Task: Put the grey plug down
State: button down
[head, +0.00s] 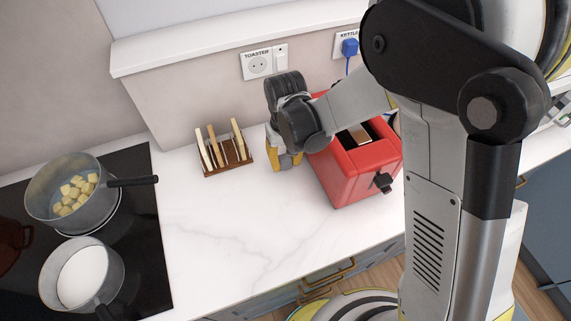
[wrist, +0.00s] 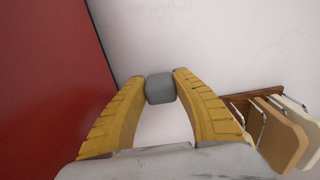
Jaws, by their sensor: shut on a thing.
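The grey plug (wrist: 160,89) shows in the wrist view as a small grey block between the tips of my yellow fingers. My gripper (wrist: 160,86) is shut on it, one finger on each side. White counter shows beyond the plug; I cannot tell whether the plug touches it.
The red toaster (head: 357,178) stands close at the gripper's right, the toast rack (head: 228,168) at its left. The toaster socket (head: 258,66) is empty; a blue plug (head: 350,47) sits in the kettle socket. Pans (head: 62,205) stand on the hob. The front counter (head: 235,235) is clear.

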aim_at(285, 159)
jog(key=shift+f, duration=0.45)
jog(key=shift+f+b, duration=0.55)
jog(key=shift+b, duration=0.05)
jog(key=shift+f, duration=0.1)
jog(key=c, duration=1.1)
grip_release()
jog(key=shift+o, duration=0.2)
jog(key=shift+r+p, duration=0.6)
jog(key=shift+r, duration=0.05)
notch_tip(285, 159, up, 12)
jog(key=p, duration=0.3)
